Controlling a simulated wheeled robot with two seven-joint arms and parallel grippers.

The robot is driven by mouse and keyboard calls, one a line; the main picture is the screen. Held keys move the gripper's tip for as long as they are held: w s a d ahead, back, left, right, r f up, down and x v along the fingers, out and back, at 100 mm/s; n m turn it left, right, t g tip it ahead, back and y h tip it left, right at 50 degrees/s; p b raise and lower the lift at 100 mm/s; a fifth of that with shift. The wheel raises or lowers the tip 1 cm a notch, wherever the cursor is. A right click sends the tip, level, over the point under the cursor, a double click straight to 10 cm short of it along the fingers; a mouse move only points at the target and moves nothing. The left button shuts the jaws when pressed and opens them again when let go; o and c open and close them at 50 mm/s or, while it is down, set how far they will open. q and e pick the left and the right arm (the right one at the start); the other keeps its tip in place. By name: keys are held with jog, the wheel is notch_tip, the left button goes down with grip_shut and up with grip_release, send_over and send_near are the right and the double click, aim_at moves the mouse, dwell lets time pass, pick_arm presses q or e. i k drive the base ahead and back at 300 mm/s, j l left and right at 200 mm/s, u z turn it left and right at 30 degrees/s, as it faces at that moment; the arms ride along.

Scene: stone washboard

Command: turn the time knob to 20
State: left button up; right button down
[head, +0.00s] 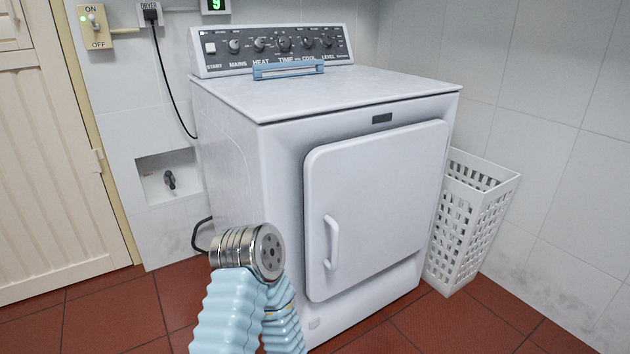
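The time knob (284,44) is a small dark round knob in the middle of the dryer's control panel (218,65), above the label "TIME". Its pointer and the numbers around it are too small to read. The white dryer (225,155) stands against the back wall with its door shut. A light blue ribbed arm of mine with a metal end rises at the bottom, in front of the dryer's lower left and well below the panel. No gripper fingers show on it. Neither gripper is in view.
Other similar knobs flank the time knob. A blue bar-like item (288,70) lies at the panel's foot, just below it. The dryer top (340,95) is otherwise clear. A white basket (470,220) stands right of the dryer. A wall switch (95,27) reads ON.

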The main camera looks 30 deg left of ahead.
aim_at(282, 42)
jog(key=j+z, duration=0.1)
jog(key=z, duration=0.35)
jog(key=k+j+z, duration=0.1)
jog(key=j+z, duration=0.15)
jog(key=k+j+z, duration=0.2)
jog(key=j, duration=0.25)
jog(key=j+z, duration=0.25)
jog(key=k+j+z, duration=0.25)
jog(key=i+j, duration=0.05)
jog(key=j, duration=0.05)
